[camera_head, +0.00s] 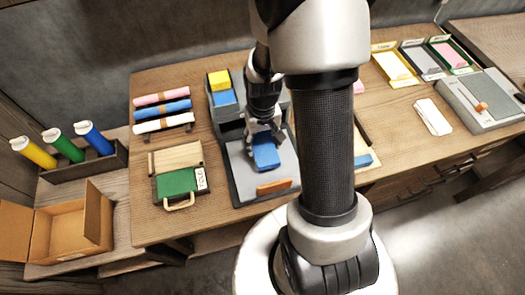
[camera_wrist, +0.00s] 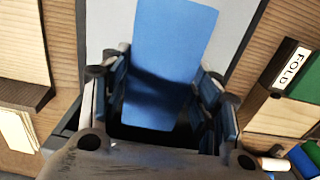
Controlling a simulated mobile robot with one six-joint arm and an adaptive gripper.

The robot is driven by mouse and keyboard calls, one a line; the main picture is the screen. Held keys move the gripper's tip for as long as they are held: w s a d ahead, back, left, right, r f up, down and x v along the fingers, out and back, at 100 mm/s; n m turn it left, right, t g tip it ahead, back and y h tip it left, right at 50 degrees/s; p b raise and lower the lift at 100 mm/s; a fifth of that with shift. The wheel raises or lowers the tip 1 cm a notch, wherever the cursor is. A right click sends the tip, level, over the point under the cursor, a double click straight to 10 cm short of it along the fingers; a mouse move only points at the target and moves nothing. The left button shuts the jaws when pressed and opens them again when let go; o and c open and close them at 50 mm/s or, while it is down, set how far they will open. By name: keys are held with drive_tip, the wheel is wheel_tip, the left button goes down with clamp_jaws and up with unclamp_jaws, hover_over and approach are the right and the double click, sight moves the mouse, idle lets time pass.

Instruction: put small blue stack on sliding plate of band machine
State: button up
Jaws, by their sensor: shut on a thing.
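The small blue stack (camera_head: 266,157) is between the fingers of my gripper (camera_head: 263,137), over the grey sliding plate (camera_head: 240,176) of the band machine (camera_head: 228,115). I cannot tell whether the stack touches the plate. In the wrist view the blue stack (camera_wrist: 165,60) stands out between both fingers of my gripper (camera_wrist: 165,95), which is shut on it. The pale sliding plate (camera_wrist: 105,30) shows behind it there. An orange-brown bar (camera_head: 274,187) lies at the plate's front edge.
A yellow block (camera_head: 219,79) and another blue block (camera_head: 224,97) sit in a holder at the machine's back left. Banded rolls (camera_head: 163,106) and a green folding board (camera_head: 176,183) lie to the left. Trays (camera_head: 395,66) and a grey device (camera_head: 483,101) stand at the right.

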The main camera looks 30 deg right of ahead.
sight(262, 150)
drive_tip(key=shift+f+b, duration=0.75)
drive_tip(key=shift+f, duration=1.4)
drive_tip(key=shift+f, duration=0.25)
drive_tip(key=o, duration=1.1)
drive_tip(key=shift+r, duration=0.1)
drive_tip(key=shift+r, duration=0.1)
